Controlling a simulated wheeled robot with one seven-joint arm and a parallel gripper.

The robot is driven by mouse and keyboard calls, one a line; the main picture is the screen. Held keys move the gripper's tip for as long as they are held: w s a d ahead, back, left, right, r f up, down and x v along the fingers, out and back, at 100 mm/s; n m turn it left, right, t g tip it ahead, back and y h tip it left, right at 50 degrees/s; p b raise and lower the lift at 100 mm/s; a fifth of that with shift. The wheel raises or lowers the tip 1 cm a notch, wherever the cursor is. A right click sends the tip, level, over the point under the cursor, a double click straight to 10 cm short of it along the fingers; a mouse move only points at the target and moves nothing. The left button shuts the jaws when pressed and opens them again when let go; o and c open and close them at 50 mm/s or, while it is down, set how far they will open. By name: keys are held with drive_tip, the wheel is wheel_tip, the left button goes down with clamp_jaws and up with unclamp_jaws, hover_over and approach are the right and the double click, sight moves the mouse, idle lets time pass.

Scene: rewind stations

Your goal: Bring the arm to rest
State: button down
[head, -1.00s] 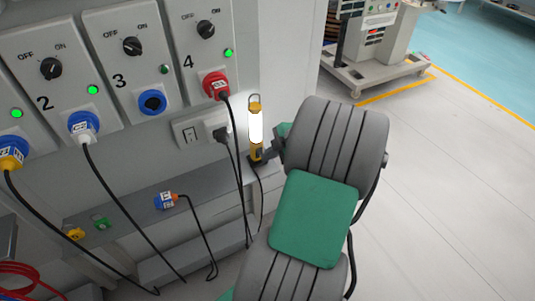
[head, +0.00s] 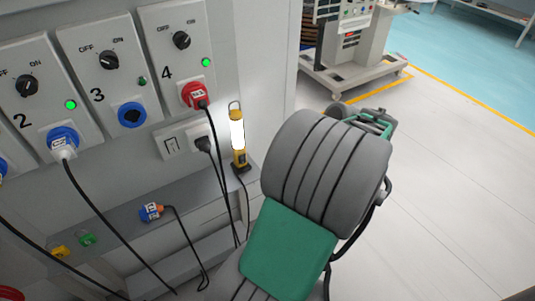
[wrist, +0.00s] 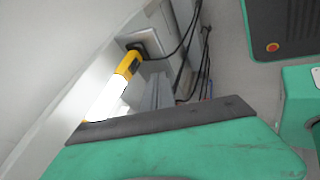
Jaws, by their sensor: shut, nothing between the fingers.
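My arm, grey with a green cover, rises in the right half of the head view. My gripper (head: 376,122) is at its far end, partly hidden behind the grey arm link, and shows green and dark parts. It is shut and empty, over the open floor right of the wall panels. In the wrist view, a green part with a dark bar of my gripper (wrist: 165,121) fills the bottom; separate fingertips cannot be made out. A lit yellow work lamp (head: 238,138) stands upright on the ledge, left of my arm; it also shows in the wrist view (wrist: 128,66).
A loose blue plug (head: 151,212) lies on the ledge (head: 120,222). Cables hang down.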

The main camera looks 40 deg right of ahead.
drive_tip(key=w+a+r+m+g+h+p, duration=0.1)
drive_tip(key=w+a+r+m+g+p, duration=0.15)
drive_tip(key=a+r+p, duration=0.45)
drive_tip(key=w+a+r+m+g+p, duration=0.1)
drive_tip(key=w+a+r+m+p, duration=0.25)
drive_tip(key=a, duration=0.55)
drive_tip(key=s+a+r+m+h+p, duration=0.1)
drive_tip(key=s+a+r+m+p, duration=0.1)
drive_tip(key=a+r+m+p, duration=0.1)
drive_tip(key=s+a+r+m+h+p, duration=0.1)
drive_tip(key=s+a+r+m+p, duration=0.1)
drive_tip(key=a+r+m, duration=0.3)
drive_tip(key=a+r+p, duration=0.1)
drive_tip(key=a, duration=0.2)
drive_tip(key=shift+a, duration=0.2)
